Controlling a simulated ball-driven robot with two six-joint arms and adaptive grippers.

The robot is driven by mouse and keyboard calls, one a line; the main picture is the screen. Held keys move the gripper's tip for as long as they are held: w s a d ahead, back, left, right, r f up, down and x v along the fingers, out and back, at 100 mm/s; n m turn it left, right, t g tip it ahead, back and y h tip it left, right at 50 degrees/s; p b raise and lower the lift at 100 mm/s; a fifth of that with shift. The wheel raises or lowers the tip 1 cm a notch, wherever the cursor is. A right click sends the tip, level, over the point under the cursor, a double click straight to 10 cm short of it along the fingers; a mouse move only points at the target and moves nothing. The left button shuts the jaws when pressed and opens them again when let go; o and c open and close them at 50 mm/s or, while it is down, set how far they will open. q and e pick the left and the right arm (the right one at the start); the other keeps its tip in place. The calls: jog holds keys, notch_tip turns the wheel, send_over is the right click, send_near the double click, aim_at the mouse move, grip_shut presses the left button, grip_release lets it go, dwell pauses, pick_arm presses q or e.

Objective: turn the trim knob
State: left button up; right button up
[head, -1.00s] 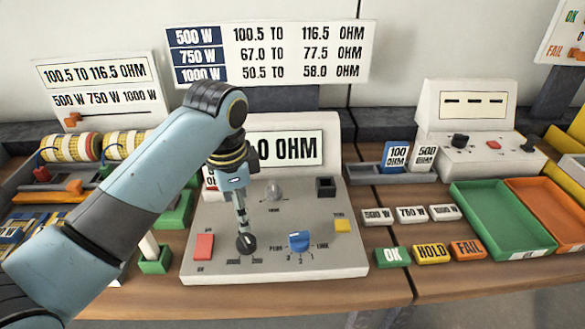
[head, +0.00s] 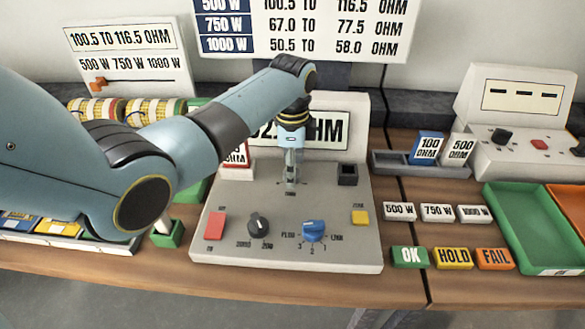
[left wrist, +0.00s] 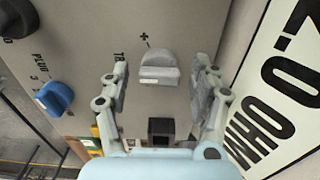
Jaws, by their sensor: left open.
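The trim knob (left wrist: 158,65) is a small pale grey knob with a "+" mark beside it on the grey tester panel (head: 330,255). In the left wrist view it shows between the two fingers of my left gripper (left wrist: 160,80). The fingers are spread apart with a gap on each side of the knob. In the head view my left gripper (head: 291,183) points down over the knob's place and mostly hides it. I cannot tell how far the fingertips are above the panel. My right gripper is not in view.
The panel also holds a red button (head: 215,225), a black knob (head: 258,225), a blue selector (head: 313,231), a yellow button (head: 360,217) and a black socket (head: 347,174). The ohm display (head: 325,131) stands close behind the gripper, partly hidden.

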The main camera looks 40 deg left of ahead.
pick_arm(q)
jog(key=shift+f, duration=0.45)
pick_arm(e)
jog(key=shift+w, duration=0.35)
pick_arm(q)
jog(key=shift+c, duration=0.5)
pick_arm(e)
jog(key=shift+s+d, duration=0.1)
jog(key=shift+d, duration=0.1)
pick_arm(q)
jog(key=c, duration=1.1)
jog(key=shift+r+n+p, duration=0.2)
jog(key=shift+n+p, duration=1.6)
jog(key=shift+n, duration=0.4)
jog(key=shift+f+n+p, duration=0.1)
jog(key=shift+n+p, duration=0.7)
jog(key=shift+n, duration=0.8)
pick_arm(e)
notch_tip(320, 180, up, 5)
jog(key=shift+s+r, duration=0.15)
pick_arm(q)
jog(key=shift+n, duration=0.3)
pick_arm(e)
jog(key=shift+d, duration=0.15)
